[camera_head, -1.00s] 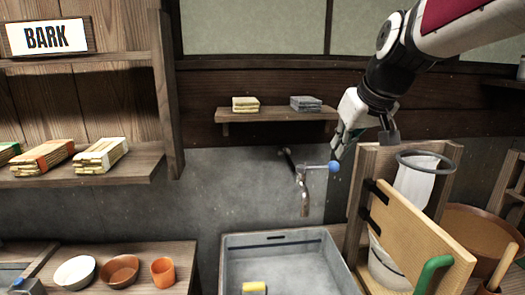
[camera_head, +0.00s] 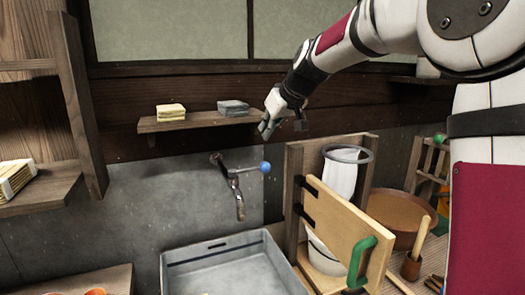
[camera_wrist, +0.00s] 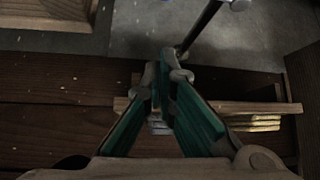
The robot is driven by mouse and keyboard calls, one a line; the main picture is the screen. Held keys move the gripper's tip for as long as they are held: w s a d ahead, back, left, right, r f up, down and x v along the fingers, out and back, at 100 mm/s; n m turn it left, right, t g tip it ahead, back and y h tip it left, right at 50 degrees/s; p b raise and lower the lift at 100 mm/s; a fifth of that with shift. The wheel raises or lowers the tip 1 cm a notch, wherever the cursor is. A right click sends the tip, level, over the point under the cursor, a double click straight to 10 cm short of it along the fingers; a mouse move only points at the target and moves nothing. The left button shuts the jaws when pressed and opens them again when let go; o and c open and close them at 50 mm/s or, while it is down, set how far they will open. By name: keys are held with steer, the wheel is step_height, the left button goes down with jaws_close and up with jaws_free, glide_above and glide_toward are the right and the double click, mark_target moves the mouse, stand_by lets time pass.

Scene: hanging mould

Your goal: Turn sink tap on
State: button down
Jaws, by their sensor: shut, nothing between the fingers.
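The sink tap (camera_head: 233,190) sticks out from the grey wall, its spout bent down above the grey sink basin (camera_head: 180,262). A blue knob (camera_head: 265,167) sits at the end of its handle, which points to the right. My gripper (camera_head: 266,128) is shut and empty, above the knob and apart from it, close to the right end of the small wall shelf.
The wall shelf (camera_head: 190,122) holds a yellow stack (camera_head: 171,112) and a grey stack (camera_head: 233,107). A wooden frame with a board (camera_head: 342,232) and green handle (camera_head: 362,262) stands right of the sink, beside a ringed white bag (camera_head: 341,178).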

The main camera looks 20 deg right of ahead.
mark_target(250, 170)
step_height(250, 170, down, 8)
steer(key=w+p, duration=0.2)
steer(key=shift+w+a, duration=0.3)
steer(key=shift+a, duration=0.05)
